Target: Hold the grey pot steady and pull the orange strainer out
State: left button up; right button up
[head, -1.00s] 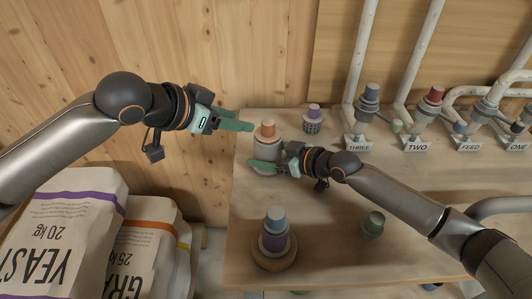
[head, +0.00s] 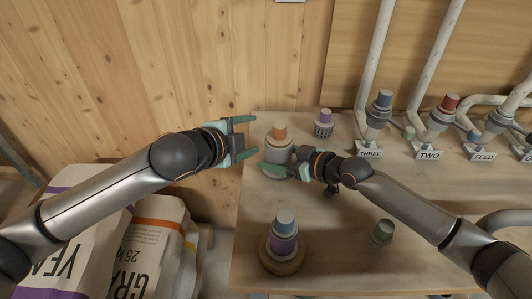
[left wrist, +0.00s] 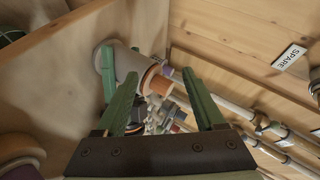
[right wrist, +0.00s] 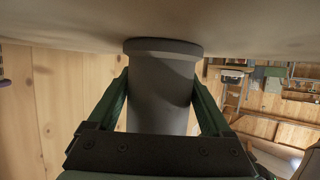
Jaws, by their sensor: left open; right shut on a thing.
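The grey pot (head: 279,153) stands on the table near its back left corner. The orange strainer (head: 279,131) sits in the pot with its orange top showing above the rim; its lower part is hidden inside. My right gripper (head: 285,170) is shut on the pot from the front right, and in the right wrist view the pot (right wrist: 160,90) fills the space between its fingers. My left gripper (head: 248,138) is open and empty, just left of the strainer. In the left wrist view the strainer's orange top (left wrist: 158,80) shows between the open fingers, beyond their tips.
A purple-topped perforated strainer (head: 323,124) stands right of the pot. A blue-and-purple stack on a round wooden base (head: 283,247) is at the front left. A green cup (head: 381,233) stands front right. Pipes with labels such as THREE (head: 369,153) line the back right. Feed sacks (head: 150,245) stand left of the table.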

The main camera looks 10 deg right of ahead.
pick_arm(q)
jog(key=f+m+t, duration=0.2)
jog(key=m, duration=0.3)
jog(key=m+t+h, duration=0.1)
jog(key=m+t, duration=0.3)
jog(key=m, duration=1.1)
send_near(282, 124)
jog(key=f, duration=0.1)
jog(key=x, duration=1.2)
jog(key=shift+w+r, duration=0.1)
jog(key=shift+w, duration=0.25)
jog(key=shift+c, duration=0.2)
grip_shut()
